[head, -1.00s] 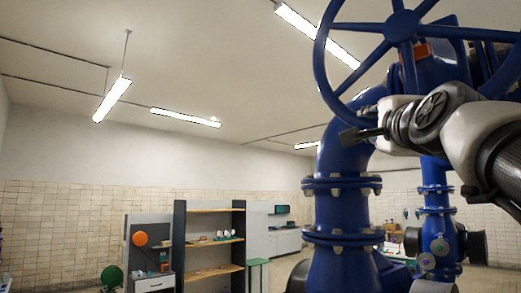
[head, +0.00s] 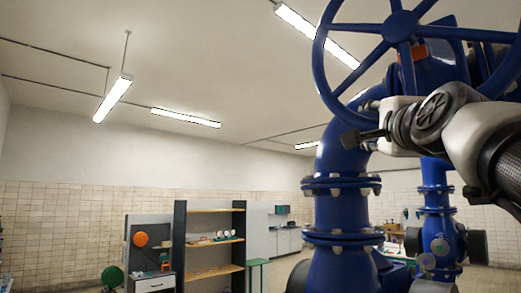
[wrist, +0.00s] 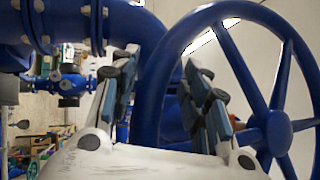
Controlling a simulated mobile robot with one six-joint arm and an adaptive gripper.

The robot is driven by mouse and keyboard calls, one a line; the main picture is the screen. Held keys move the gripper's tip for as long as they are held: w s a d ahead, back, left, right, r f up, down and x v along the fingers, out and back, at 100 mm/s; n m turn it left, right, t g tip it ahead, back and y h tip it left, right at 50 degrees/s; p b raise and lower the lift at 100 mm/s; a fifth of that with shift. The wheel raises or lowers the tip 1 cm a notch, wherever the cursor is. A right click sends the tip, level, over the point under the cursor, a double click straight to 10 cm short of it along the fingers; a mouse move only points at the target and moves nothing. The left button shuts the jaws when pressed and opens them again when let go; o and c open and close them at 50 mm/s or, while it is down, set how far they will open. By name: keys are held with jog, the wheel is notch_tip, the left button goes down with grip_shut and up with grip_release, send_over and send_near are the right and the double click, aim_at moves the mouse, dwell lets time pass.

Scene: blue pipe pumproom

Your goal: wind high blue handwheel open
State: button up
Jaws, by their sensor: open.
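The high blue handwheel (head: 318,72) is at the upper right of the head view, its top cut off by the frame. Its spokes meet at a round hub. In the wrist view the wheel (wrist: 277,132) fills the right side. My gripper (wrist: 161,68) is open there, with one finger on each side of the near rim section. I cannot tell whether either finger touches the rim. In the head view my gripper (head: 362,138) is at the wheel's lower rim and hides part of it.
A blue flanged pipe (head: 341,210) stands below the wheel. A smaller blue pipe with a valve (head: 437,215) is behind it at right. A shelf unit (head: 213,240) and a grey cabinet (head: 150,250) stand at the back wall. The left side has open space.

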jog(key=v, duration=0.7)
jog(key=shift+s+f, duration=0.1)
jog(key=shift+s, duration=0.05)
